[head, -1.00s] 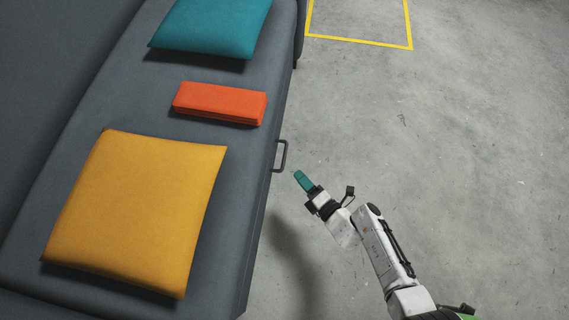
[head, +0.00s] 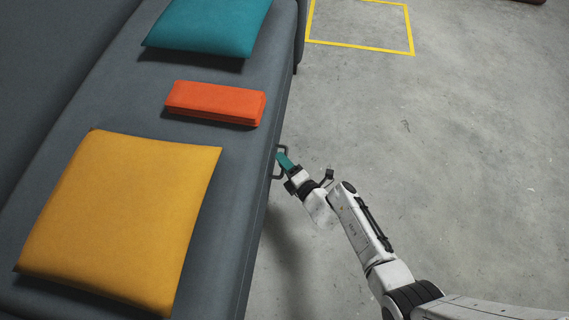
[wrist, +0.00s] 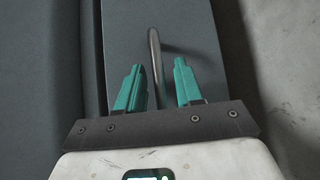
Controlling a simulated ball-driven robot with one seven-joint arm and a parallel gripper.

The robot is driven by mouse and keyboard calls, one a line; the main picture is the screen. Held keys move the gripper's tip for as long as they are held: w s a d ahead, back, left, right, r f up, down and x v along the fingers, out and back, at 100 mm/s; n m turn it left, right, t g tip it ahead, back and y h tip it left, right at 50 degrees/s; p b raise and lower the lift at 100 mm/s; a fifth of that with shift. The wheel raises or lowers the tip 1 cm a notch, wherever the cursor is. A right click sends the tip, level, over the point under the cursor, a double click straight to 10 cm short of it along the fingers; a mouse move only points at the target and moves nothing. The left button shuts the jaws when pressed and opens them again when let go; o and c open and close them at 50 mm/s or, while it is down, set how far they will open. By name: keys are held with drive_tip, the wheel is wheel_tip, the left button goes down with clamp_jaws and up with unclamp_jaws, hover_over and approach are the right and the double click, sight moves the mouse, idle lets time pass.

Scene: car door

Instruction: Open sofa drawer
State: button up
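The grey sofa (head: 225,190) stands at the left, and its drawer front fills the middle of the wrist view (wrist: 205,30). A dark bar handle (head: 282,149) sticks out from the sofa's side; in the wrist view the handle (wrist: 155,60) runs up and down. My gripper (head: 281,158) is at the handle. In the wrist view my gripper (wrist: 158,72) is open, with one teal finger on each side of the handle. Gaps show between the handle and both fingers. In the head view the fingers hide part of the handle.
A yellow cushion (head: 125,215), an orange folded cloth or block (head: 215,102) and a teal cushion (head: 210,25) lie on the sofa seat. The concrete floor (head: 450,170) to the right is clear. A yellow outline (head: 358,46) marks the floor at the back.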

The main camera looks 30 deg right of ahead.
drive_tip(key=shift+c, duration=0.5)
clamp_jaws()
